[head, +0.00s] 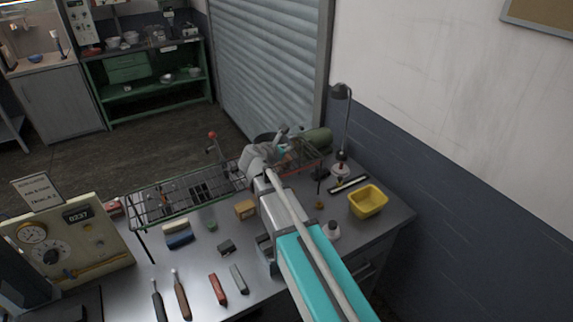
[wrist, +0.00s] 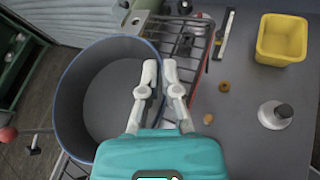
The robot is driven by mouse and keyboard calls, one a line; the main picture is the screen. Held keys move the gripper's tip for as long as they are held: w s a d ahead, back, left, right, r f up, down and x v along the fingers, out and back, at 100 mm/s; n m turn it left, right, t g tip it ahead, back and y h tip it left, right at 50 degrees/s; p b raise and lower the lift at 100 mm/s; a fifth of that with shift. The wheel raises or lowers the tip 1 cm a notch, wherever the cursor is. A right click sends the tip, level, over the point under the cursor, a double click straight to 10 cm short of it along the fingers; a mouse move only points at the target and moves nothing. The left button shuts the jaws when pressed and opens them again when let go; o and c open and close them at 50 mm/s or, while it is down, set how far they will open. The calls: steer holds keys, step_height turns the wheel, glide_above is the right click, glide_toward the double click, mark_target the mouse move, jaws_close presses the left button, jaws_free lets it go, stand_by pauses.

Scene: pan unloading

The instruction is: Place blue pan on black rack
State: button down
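The blue pan (wrist: 72,100) has a blue rim and a grey inside. It fills the left of the wrist view, with its opening facing the camera. My gripper (wrist: 160,72) has its fingers close together, one inside the pan and one outside, pinching its right wall. In the head view my gripper (head: 268,152) is above the back of the bench and hides most of the pan. The black rack (head: 160,200) is a wire rack left of my gripper. Whether the pan touches any rack is unclear.
A rack with red edges (head: 312,152) stands to the right, near a green cylinder (head: 318,138). Several tools lie in front; a gauge panel (head: 62,250) stands left.

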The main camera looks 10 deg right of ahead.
mark_target(287, 166)
steer(key=shift+w+d+f+b, duration=0.2)
steer(key=shift+w+f+b, duration=0.3)
steer(key=shift+f, duration=0.1)
steer(key=shift+w+d+f+b, duration=0.15)
steer(key=shift+w+f+b, duration=0.2)
steer(key=shift+w+f, duration=0.2)
steer(key=shift+s, duration=0.1)
steer(key=shift+w+d+f+b, duration=0.15)
steer(key=shift+w+f+b, duration=0.3)
steer(key=shift+f+b, duration=1.55)
steer(key=shift+f, duration=0.05)
steer(key=c, duration=0.8)
jaws_free()
steer(key=shift+s+r, duration=0.1)
steer(key=shift+r, duration=0.05)
